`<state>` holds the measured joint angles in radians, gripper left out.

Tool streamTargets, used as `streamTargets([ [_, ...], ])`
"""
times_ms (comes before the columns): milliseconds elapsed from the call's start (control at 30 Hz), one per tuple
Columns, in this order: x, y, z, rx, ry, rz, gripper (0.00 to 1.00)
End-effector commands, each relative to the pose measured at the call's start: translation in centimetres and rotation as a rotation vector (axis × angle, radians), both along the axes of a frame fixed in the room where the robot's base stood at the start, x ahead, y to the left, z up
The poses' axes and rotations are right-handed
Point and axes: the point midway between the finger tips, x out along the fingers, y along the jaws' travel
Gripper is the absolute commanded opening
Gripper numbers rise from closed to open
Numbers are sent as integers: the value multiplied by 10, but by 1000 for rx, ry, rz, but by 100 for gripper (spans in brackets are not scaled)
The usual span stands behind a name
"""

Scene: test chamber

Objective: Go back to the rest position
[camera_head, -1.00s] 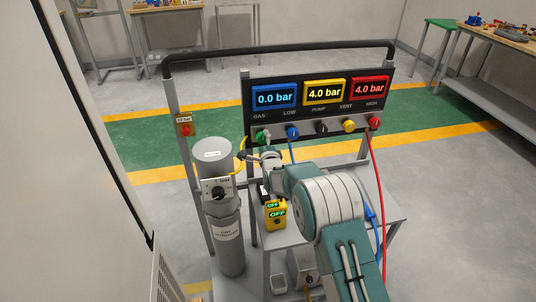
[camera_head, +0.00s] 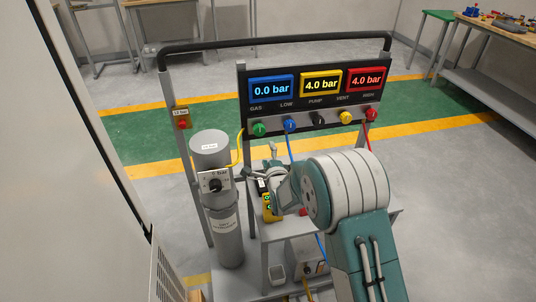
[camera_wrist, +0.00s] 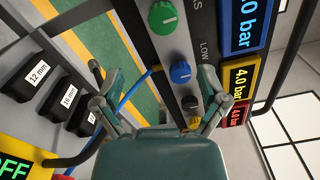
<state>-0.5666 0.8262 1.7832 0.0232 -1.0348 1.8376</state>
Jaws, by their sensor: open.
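My arm's teal forearm and wrist (camera_head: 345,190) fill the lower right of the head view. My gripper (camera_wrist: 157,97) is open and empty in the wrist view, its two fingers spread apart in front of the panel. In the head view it is small, below the panel, and partly hidden by the wrist. The panel has a green knob (camera_head: 259,129), a blue knob (camera_head: 290,125), a black knob (camera_head: 318,121), a yellow knob (camera_head: 345,118) and a red knob (camera_head: 371,115). No knob is held. The displays read 0.0, 4.0 and 4.0 bar.
A yellow device (camera_head: 267,206) is partly hidden behind my wrist. Blue and red hoses hang from the panel. Labelled black blocks (camera_wrist: 40,75) show left in the wrist view. A wall edge (camera_head: 90,130) stands close at left.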

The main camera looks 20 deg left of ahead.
Motion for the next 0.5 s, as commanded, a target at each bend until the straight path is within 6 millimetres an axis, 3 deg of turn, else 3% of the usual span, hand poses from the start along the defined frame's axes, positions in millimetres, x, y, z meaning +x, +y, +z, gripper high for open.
streamTargets([
  [333, 1, -2, 3, -8, 0, -3, 92],
  [500, 7, -30, 36, -137, -7, -35, 92],
])
